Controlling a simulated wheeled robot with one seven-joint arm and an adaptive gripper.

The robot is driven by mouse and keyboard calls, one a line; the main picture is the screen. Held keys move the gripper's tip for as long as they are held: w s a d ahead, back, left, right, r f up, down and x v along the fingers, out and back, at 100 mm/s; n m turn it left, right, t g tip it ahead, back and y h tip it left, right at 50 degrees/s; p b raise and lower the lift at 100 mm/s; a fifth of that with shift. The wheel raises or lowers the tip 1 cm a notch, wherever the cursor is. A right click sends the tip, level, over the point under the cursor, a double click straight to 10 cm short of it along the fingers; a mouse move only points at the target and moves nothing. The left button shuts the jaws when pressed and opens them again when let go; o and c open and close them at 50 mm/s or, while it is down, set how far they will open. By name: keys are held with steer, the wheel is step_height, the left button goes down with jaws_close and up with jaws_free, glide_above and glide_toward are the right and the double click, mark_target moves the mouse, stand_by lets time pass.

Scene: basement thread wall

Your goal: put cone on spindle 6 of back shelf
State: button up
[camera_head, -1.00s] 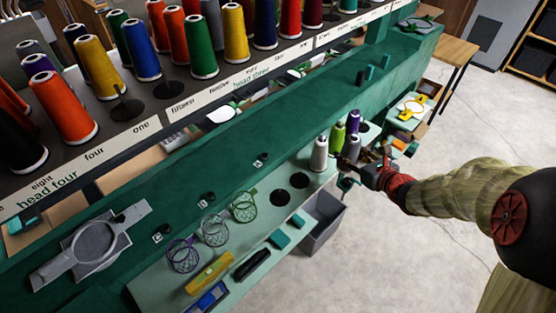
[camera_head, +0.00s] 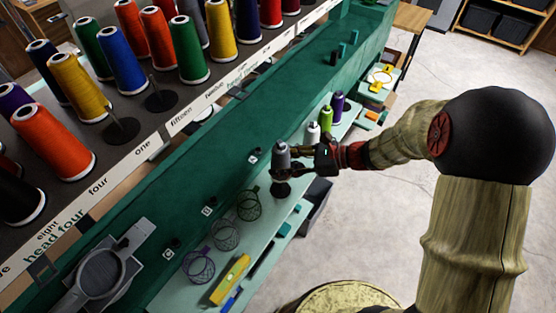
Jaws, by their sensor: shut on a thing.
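My gripper (camera_head: 297,153) is shut on a grey cone (camera_head: 281,156). The cone is upright, above the pale lower shelf and near a black disc (camera_head: 281,189). The back shelf (camera_head: 138,148) at upper left carries rows of coloured cones and number-word labels. Two bare spindles on black discs show among them, one nearer (camera_head: 121,130) and one farther back (camera_head: 160,101). I cannot read a label for six. Whether the cone's base touches anything is hard to tell.
White (camera_head: 313,134), green (camera_head: 326,118) and purple (camera_head: 337,105) cones stand on the lower shelf (camera_head: 225,253) behind my gripper. Wire baskets (camera_head: 224,235) and a yellow tool (camera_head: 231,279) lie nearer. A green beam (camera_head: 235,142) runs between the shelves. A grey hoop (camera_head: 98,276) sits lower left.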

steer(key=shift+f+b, duration=3.2)
steer(key=shift+f, duration=0.95)
steer(key=shift+f, duration=0.35)
steer(key=o, duration=1.3)
steer(key=shift+d, duration=0.1)
steer(key=v, duration=1.2)
steer(key=shift+r, duration=0.1)
